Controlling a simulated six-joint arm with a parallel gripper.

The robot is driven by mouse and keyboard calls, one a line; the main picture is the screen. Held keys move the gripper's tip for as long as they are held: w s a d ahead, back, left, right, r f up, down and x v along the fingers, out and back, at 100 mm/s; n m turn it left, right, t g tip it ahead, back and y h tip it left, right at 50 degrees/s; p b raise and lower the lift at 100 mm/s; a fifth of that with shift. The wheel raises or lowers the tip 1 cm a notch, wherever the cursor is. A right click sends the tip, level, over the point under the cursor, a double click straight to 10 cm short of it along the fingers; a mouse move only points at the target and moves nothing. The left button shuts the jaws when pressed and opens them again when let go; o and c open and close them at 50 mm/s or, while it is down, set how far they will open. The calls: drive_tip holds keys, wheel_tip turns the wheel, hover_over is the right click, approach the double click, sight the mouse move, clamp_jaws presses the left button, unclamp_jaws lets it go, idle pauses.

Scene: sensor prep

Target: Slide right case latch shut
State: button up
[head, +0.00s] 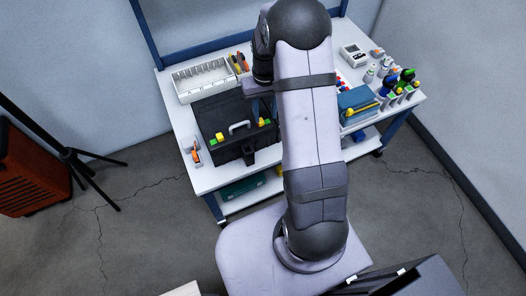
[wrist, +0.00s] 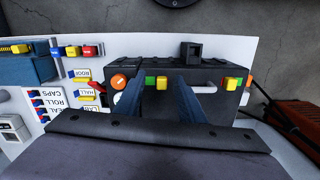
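The black case (head: 208,118) lies on the bench left of my arm in the head view, with a grey handle (head: 238,127) between two yellow-and-green latches. The left latch (head: 217,140) is clear; the right latch (head: 265,122) is close to my arm. The wrist view sees the case (wrist: 225,70) from the opposite side, so the right latch (wrist: 156,83) appears on the left and the other latch (wrist: 232,83) on the right. My gripper (wrist: 159,82) is open and empty, its two blue fingers apart on either side of the right latch in the picture. Contact cannot be told.
A white sectioned tray (head: 203,80) stands behind the case. A blue box (head: 356,103), bottles and a white meter (head: 354,55) occupy the bench's right. In the wrist view, an orange-topped round item (wrist: 120,82) and labelled cards (wrist: 85,93) lie beside the fingers.

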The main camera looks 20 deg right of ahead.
drive_tip(key=s+a+r+g, duration=0.1)
drive_tip(key=s+a, duration=0.2)
drive_tip(key=s, duration=0.5)
drive_tip(key=s+a+g, duration=0.1)
drive_tip(key=s+a, duration=0.1)
drive_tip(key=s, duration=0.7)
drive_tip(key=s+a+r+p, duration=0.2)
drive_tip(key=s+a+r, duration=0.1)
drive_tip(key=s+r, duration=0.25)
wheel_tip(320, 180, up, 6)
drive_tip(key=w+a+n+t+p, duration=0.1)
drive_tip(key=w+t+p, duration=0.1)
drive_tip(key=w, duration=0.1)
drive_tip(key=shift+a, duration=0.4)
drive_tip(key=shift+r, duration=0.1)
drive_tip(key=shift+w+a+r+n+t+p, duration=0.1)
drive_tip(key=shift+a+r+n+t+p, duration=0.2)
drive_tip(key=shift+a+r, duration=0.05)
